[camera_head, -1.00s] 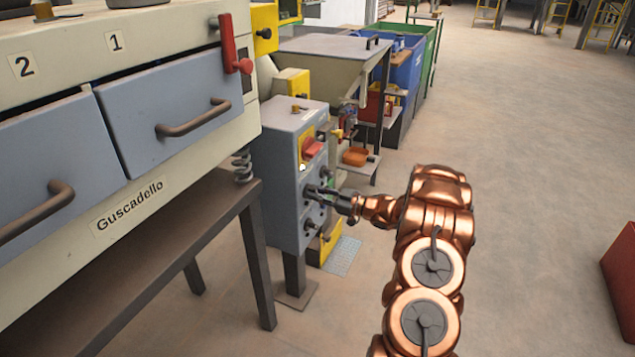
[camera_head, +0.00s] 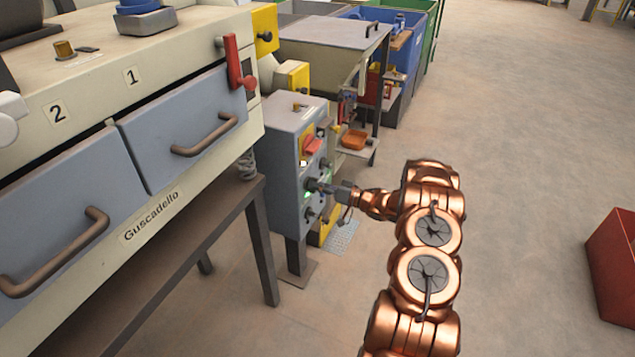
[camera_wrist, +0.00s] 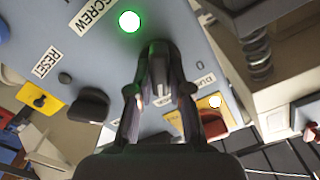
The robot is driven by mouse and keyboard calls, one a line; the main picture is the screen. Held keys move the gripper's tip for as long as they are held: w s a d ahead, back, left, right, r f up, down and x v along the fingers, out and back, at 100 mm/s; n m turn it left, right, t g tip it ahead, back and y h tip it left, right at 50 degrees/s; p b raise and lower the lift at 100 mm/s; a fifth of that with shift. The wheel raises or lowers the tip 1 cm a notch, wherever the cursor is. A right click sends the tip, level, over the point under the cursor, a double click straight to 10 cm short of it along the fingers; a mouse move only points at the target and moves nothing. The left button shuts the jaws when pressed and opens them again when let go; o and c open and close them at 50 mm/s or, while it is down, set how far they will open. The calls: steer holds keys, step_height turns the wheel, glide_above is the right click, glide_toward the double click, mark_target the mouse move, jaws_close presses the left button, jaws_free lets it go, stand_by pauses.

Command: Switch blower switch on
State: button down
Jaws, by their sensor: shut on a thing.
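The grey control box (camera_head: 284,165) stands on a post beyond the cabinet, with several knobs and a red switch (camera_head: 312,146) on its face. My gripper (camera_head: 322,187) reaches it from the right. In the wrist view my gripper (camera_wrist: 161,92) is shut on a dark switch knob (camera_wrist: 160,75), mostly hidden between its fingers. A green lamp (camera_wrist: 129,22) glows beside that knob, next to a label reading SCREW (camera_wrist: 92,14). The label behind the right finger is partly covered, and I cannot read which switch is held.
Another dark knob (camera_wrist: 87,105) sits near the RESET label (camera_wrist: 46,62), and a red knob (camera_wrist: 213,126) is on a yellow plate. The drawer cabinet (camera_head: 190,215) stands left of the box. Open floor (camera_head: 520,130) lies right; a red container (camera_head: 612,270) is at the edge.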

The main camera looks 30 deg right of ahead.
steer(key=shift+m, duration=0.6)
steer(key=c, duration=1.1)
jaws_free()
steer(key=v, duration=1.2)
